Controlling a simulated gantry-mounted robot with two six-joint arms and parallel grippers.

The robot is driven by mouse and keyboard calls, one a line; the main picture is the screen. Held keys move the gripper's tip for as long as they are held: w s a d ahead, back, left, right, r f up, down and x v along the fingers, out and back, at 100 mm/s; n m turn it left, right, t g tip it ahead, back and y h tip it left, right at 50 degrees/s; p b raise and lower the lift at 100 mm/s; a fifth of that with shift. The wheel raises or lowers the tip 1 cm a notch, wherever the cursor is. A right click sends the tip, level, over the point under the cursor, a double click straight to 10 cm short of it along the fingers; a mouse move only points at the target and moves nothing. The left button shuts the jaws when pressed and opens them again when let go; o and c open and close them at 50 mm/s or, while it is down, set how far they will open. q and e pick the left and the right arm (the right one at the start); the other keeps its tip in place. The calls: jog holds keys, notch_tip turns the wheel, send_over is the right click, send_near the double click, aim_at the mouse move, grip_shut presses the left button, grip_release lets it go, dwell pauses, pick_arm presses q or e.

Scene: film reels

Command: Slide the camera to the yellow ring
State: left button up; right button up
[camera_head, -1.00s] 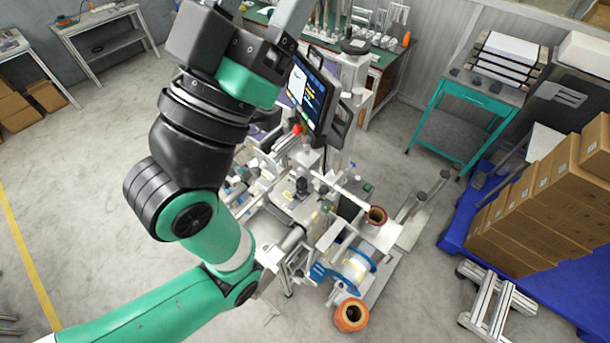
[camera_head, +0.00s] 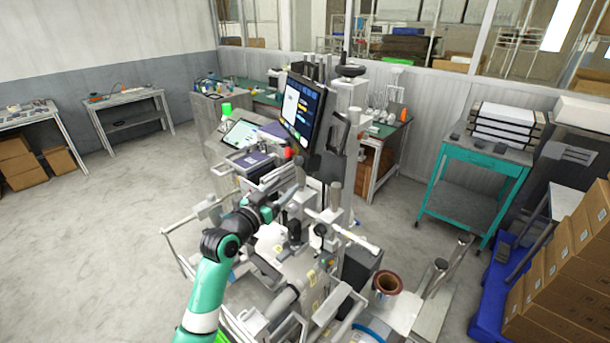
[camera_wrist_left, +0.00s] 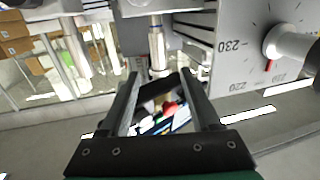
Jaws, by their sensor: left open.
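My left gripper (camera_head: 267,213) is at the left side of the machine in the head view, small and partly lost among its parts. In the left wrist view the left gripper (camera_wrist_left: 160,74) has its two black fingers apart, with nothing held between them. Just beyond the fingertips stands a metal rod (camera_wrist_left: 156,42) with a gold-yellow band (camera_wrist_left: 158,72) near its lower end; I cannot tell whether this band is the yellow ring. I cannot clearly pick out the camera. My right gripper is not in view.
A grey plate with a number scale (camera_wrist_left: 235,60) and a pale knob (camera_wrist_left: 288,43) is close at the right in the wrist view. The machine (camera_head: 310,270) carries a monitor (camera_head: 303,110), rods and a brown roll (camera_head: 388,284). Open floor (camera_head: 110,230) lies left.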

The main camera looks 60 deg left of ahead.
aim_at(299, 173)
pick_arm(q)
jog(key=b+x, duration=0.1)
jog(key=x, duration=0.8)
jog(key=shift+w+a, duration=0.15)
jog(key=shift+w, duration=0.2)
grip_shut()
dwell(0.9)
